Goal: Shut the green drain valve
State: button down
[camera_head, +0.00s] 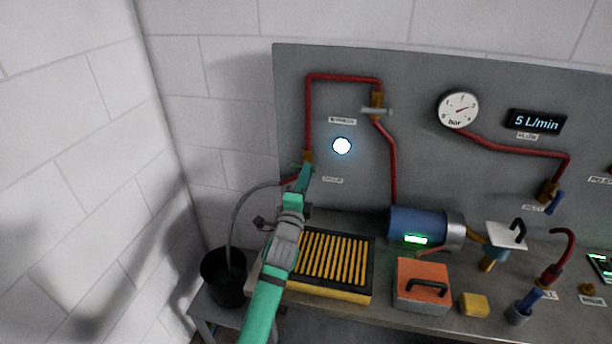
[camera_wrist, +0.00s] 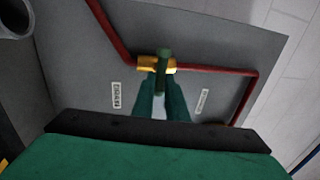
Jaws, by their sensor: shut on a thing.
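The green drain valve handle (camera_wrist: 163,66) stands across its brass body (camera_wrist: 145,64) in the wrist view. My gripper (camera_wrist: 163,88) is shut on the green handle, with one finger on each side of it. In the head view the brass drain valve (camera_head: 308,157) sits at the lower left of the red pipe loop. A little of the green handle (camera_head: 296,166) shows beside my gripper (camera_head: 306,170), which hides part of the valve. A label (camera_head: 333,180) is to the right of the valve.
A grey hose (camera_head: 233,215) runs from the valve to a black bucket (camera_head: 223,277). A blue motor (camera_head: 415,224), an orange toolbox (camera_head: 422,282) and a yellow block (camera_head: 474,304) stand to the right. A second valve (camera_head: 377,110) is higher up.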

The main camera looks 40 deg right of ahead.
jog(key=shift+f, duration=0.1)
jog(key=c, duration=1.8)
grip_release()
jog(key=shift+s, duration=0.1)
jog(key=shift+o, duration=0.2)
jog(key=v, duration=1)
jog(key=shift+s+a, duration=0.25)
